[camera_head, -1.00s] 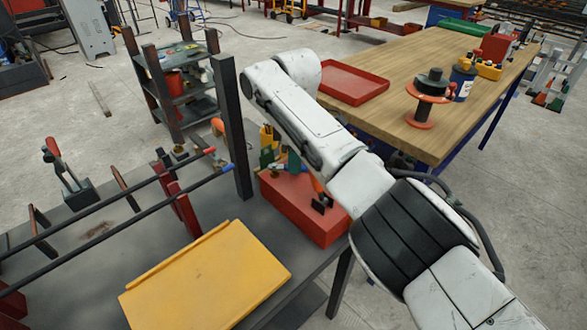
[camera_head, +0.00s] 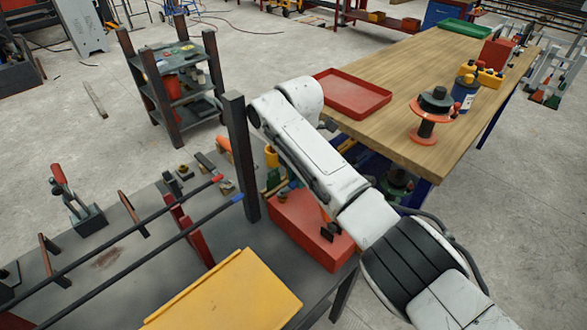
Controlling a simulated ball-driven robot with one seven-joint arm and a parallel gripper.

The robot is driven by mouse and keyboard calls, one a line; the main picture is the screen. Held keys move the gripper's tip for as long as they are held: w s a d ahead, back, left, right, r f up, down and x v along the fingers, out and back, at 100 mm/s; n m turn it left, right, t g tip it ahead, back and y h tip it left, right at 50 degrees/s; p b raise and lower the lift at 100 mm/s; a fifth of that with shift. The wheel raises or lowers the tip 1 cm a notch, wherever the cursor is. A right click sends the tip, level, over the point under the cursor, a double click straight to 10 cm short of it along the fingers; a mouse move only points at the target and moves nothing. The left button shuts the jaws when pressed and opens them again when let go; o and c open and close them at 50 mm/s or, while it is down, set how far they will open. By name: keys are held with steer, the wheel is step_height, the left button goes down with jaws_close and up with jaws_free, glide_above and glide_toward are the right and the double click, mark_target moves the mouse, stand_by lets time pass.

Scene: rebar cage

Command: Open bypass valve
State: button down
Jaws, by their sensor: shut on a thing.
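I cannot make out a bypass valve for certain in the head view. A red box (camera_head: 300,232) stands at the right end of the dark bench, partly behind my white arm. Yellow and green items show at its back left edge. A small black part (camera_head: 328,232) with a bit of orange is at its right side, close to my arm. My arm reaches from the lower right up to its bent joint above the box. My gripper is hidden behind the arm, so I cannot see its fingers or what they touch.
A dark post (camera_head: 240,158) rises left of my arm. Two long bars (camera_head: 135,243) cross the dark bench (camera_head: 100,262), with a yellow plate (camera_head: 225,295) in front. A wooden table (camera_head: 400,130) with a red tray (camera_head: 352,92) and a spool (camera_head: 431,115) stands behind.

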steer(key=shift+w+a+n, duration=0.1)
steer(key=shift+a+n, duration=0.05)
steer(key=shift+n, duration=0.25)
steer(key=c, duration=1)
jaws_free()
steer(key=shift+c, duration=0.2)
step_height(320, 180, up, 11)
steer(key=shift+b, duration=0.3)
steer(key=shift+f, duration=0.1)
steer(key=shift+f, duration=0.1)
